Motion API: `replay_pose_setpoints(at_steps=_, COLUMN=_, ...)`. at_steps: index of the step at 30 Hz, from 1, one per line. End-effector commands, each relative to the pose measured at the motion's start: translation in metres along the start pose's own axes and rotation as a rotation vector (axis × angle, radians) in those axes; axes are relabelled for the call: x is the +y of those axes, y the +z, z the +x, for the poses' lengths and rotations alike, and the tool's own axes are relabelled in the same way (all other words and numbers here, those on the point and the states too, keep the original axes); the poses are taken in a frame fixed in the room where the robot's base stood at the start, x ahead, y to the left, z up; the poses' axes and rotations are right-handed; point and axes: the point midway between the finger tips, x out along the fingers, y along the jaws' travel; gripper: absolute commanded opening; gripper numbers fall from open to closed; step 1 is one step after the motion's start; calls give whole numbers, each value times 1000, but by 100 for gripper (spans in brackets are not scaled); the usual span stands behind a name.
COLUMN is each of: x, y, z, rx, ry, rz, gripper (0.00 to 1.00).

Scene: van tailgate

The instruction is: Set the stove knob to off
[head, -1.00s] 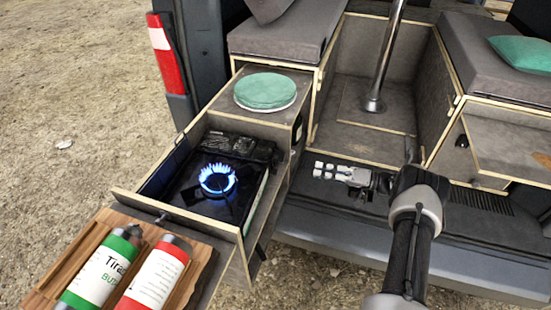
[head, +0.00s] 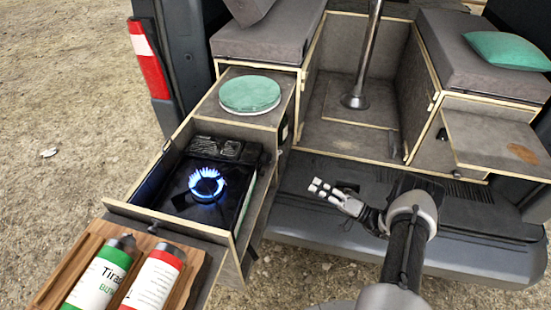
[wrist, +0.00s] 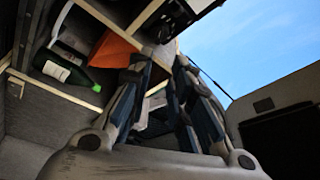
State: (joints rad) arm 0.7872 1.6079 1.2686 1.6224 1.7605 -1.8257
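The black stove (head: 205,185) sits in a pulled-out wooden drawer at the left of the van's tailgate, in the head view. Its burner burns with a blue flame (head: 207,184). A small dark knob-like shape (head: 153,227) shows at the drawer's front edge; I cannot tell whether it is the stove knob. My gripper (head: 320,188) is right of the stove, apart from it, above the dark bumper. Its white-tipped fingers point left. In the wrist view, the fingers (wrist: 163,58) stand apart with nothing held between them. The stove is not clearly identifiable there.
Two gas canisters (head: 125,275) lie in a wooden tray (head: 75,262) near the drawer's front. A round green-topped lid (head: 250,95) is behind the stove. A metal post (head: 366,55) stands in the van. A green bottle (wrist: 65,70) shows in the wrist view.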

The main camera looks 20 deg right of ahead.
Motion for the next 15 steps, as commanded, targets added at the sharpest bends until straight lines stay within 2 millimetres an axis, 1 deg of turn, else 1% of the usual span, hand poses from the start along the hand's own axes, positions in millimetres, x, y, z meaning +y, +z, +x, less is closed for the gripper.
replay_pose_setpoints(at_steps=2, x=-1, y=2, z=0, rx=26, ry=5, rz=-3, gripper=19)
replay_pose_setpoints(at_steps=5, x=0, y=3, z=11, rx=24, ry=4, rz=-5, gripper=19)
replay_pose_setpoints(at_steps=8, x=0, y=3, z=29, rx=22, ry=3, rz=-4, gripper=19)
replay_pose_setpoints(at_steps=15, x=1, y=2, z=81, rx=21, ry=4, rz=-5, gripper=19)
